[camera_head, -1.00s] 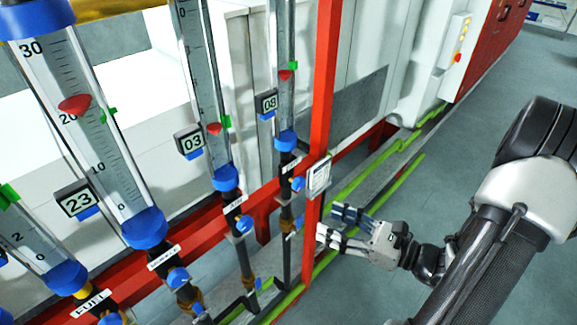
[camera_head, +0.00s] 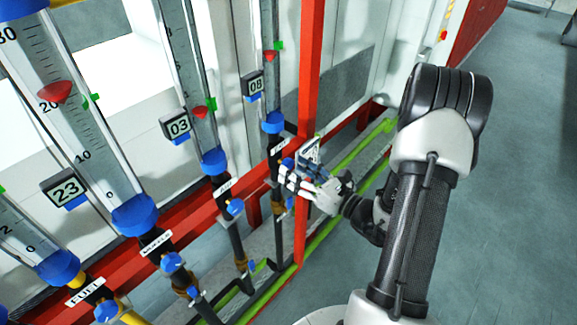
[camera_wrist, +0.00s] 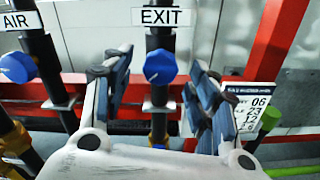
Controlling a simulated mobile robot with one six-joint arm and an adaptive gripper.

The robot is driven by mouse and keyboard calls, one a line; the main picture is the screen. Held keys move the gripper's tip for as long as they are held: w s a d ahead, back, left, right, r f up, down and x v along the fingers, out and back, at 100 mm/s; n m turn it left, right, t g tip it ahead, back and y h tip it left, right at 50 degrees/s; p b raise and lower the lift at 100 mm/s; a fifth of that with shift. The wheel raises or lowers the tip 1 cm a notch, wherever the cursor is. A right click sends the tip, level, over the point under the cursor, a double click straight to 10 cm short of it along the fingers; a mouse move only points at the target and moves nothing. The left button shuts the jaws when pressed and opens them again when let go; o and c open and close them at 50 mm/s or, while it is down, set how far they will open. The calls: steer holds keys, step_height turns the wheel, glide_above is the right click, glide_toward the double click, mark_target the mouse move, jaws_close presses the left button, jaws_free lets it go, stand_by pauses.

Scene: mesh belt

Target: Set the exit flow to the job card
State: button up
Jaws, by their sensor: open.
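The EXIT label (camera_wrist: 161,16) sits above the blue exit knob (camera_wrist: 160,68) in the wrist view. My gripper (camera_wrist: 163,74) is open, one finger on each side of this knob; contact cannot be told. In the head view my gripper (camera_head: 285,180) is at the rightmost pipe. The exit flow tube (camera_head: 268,85) has a red float (camera_head: 270,56), a green marker (camera_head: 278,45) just above it, and a display (camera_head: 254,85) reading 08. The job card (camera_wrist: 248,105) is partly hidden by my right finger; 06, 23 and 12 are readable, the last row is not.
The AIR knob (camera_wrist: 17,64) is left of my gripper. Other tubes show displays of 03 (camera_head: 178,126) and 23 (camera_head: 65,190). A red post (camera_head: 309,80) stands close by my gripper, and a red rail (camera_head: 175,225) runs behind the pipes.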

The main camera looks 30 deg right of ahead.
mark_target(290, 167)
steer(key=shift+x, duration=1.55)
steer(key=c, duration=1.1)
